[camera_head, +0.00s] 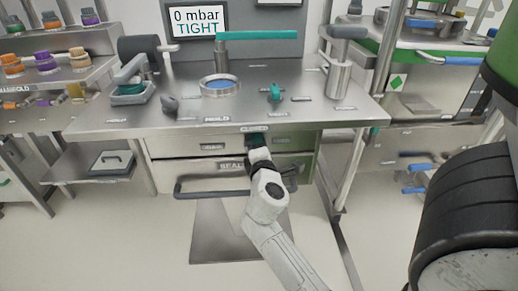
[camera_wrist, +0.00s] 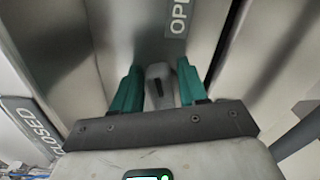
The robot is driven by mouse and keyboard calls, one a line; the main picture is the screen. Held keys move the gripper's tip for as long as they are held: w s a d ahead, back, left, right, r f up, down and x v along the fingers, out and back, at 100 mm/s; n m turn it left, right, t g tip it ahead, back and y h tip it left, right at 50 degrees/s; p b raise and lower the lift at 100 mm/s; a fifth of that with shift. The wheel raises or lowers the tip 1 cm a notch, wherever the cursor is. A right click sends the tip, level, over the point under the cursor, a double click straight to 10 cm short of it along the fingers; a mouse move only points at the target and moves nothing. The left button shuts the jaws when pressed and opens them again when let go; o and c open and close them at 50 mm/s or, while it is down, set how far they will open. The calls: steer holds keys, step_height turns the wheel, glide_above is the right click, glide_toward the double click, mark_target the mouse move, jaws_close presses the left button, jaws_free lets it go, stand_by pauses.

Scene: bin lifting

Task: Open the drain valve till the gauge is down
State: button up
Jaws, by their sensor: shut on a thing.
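My gripper (camera_head: 257,141) is at the front edge of the steel bench, below a small label reading CLOSED (camera_head: 254,128). In the wrist view its two teal fingers (camera_wrist: 158,80) are shut on a grey valve handle (camera_wrist: 160,96), one finger on each side. An OPEN label (camera_wrist: 178,18) is at the top of the wrist view, and a CLOSED label (camera_wrist: 32,124) is at the lower left. The handle's exact setting cannot be told. The gauge screen (camera_head: 198,21) behind the bench reads 0 mbar TIGHT. In the head view my gripper hides the handle.
The bench top (camera_head: 190,88) carries a round port (camera_head: 220,86), a long teal bar (camera_head: 257,35) and a small teal lever (camera_head: 275,92). A dark rail (camera_head: 205,192) juts out below the drawers. Racks stand left and right. The floor in front is clear.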

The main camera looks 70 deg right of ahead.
steer(key=shift+f+m+b, duration=0.2)
steer(key=shift+m+b, duration=0.3)
steer(key=shift+m, duration=0.25)
steer(key=shift+f+m+b, duration=0.15)
steer(key=shift+m+b, duration=0.35)
steer(key=shift+m, duration=0.25)
steer(key=o, duration=0.7)
steer(key=shift+o, duration=0.2)
steer(key=v, duration=1.1)
